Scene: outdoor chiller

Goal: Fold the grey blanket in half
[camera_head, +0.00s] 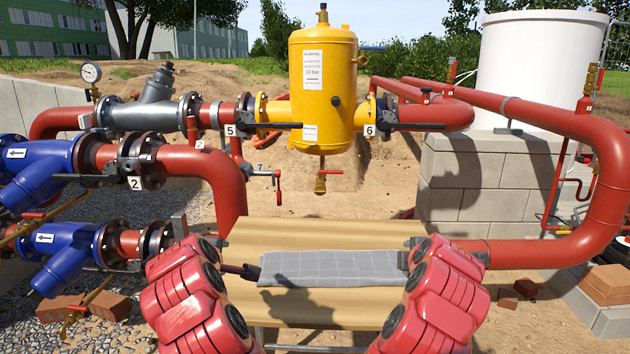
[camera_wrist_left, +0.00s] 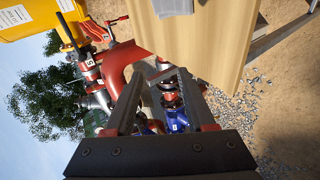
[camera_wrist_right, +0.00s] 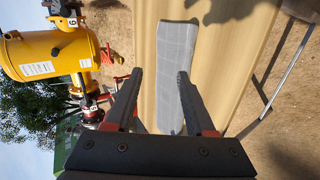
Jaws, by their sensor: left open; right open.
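The grey blanket (camera_head: 328,268) lies flat as a long narrow strip with a faint check pattern on the wooden table (camera_head: 300,314). Its end shows at the top of the left wrist view (camera_wrist_left: 172,7). Most of its length shows in the right wrist view (camera_wrist_right: 178,60). My left gripper (camera_head: 250,272) is open and empty by the blanket's left end; its fingers (camera_wrist_left: 160,82) point past the table's edge. My right gripper (camera_head: 406,256) is open by the right end; its fingers (camera_wrist_right: 160,75) frame part of the blanket without gripping it.
Red pipes (camera_head: 218,182) and blue valve bodies (camera_head: 42,170) stand left of the table. A yellow tank (camera_head: 322,95) is behind it. A block wall (camera_head: 480,180) under a white tank (camera_head: 530,65) stands at the back right. Bare table lies in front of and behind the blanket.

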